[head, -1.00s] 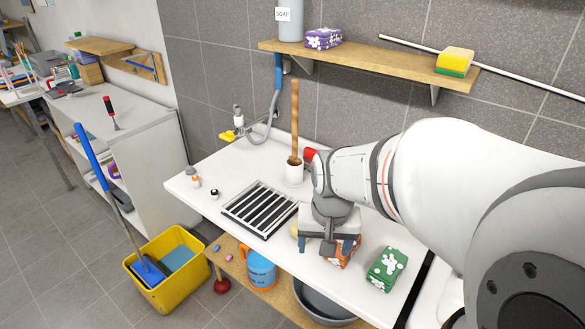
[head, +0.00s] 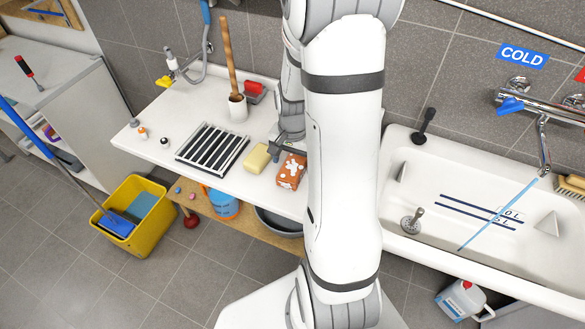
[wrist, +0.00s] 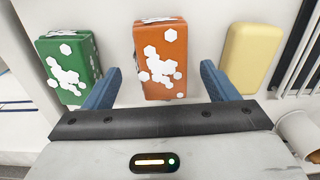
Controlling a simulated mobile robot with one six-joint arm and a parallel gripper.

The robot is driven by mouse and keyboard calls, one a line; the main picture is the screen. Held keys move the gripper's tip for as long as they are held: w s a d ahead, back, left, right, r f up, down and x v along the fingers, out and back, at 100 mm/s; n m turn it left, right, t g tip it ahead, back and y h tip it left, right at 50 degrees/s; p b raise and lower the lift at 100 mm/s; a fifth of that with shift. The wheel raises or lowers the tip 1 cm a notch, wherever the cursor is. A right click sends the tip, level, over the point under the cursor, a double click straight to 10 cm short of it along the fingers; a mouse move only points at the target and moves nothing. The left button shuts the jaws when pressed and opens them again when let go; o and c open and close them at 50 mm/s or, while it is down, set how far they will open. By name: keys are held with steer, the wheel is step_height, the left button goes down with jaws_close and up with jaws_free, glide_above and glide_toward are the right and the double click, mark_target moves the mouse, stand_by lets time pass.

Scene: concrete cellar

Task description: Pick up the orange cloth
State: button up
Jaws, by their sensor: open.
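The orange cloth (head: 291,172), a folded block with white flower-like patches, lies on the white counter beside my arm. In the wrist view the orange cloth (wrist: 161,50) is straight ahead, between the lines of my two blue fingers. My gripper (wrist: 160,80) is open and empty, with a gap on each side of the cloth. In the head view my gripper (head: 284,146) shows just beyond the cloth, partly hidden by my arm. I cannot tell how far the fingertips are above the counter.
A green patterned block (wrist: 70,62) lies left of the cloth in the wrist view, and a pale yellow block (wrist: 248,58) lies right. A slotted drain rack (head: 212,149) and a white holder (head: 237,108) with a wooden handle stand nearby. A sink (head: 460,195) is at right.

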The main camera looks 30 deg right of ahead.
mark_target(292, 167)
steer(key=shift+w+f+p, duration=0.15)
steer(key=shift+f+p, duration=0.15)
steer(key=shift+f, duration=1.4)
steer(key=c, duration=1.1)
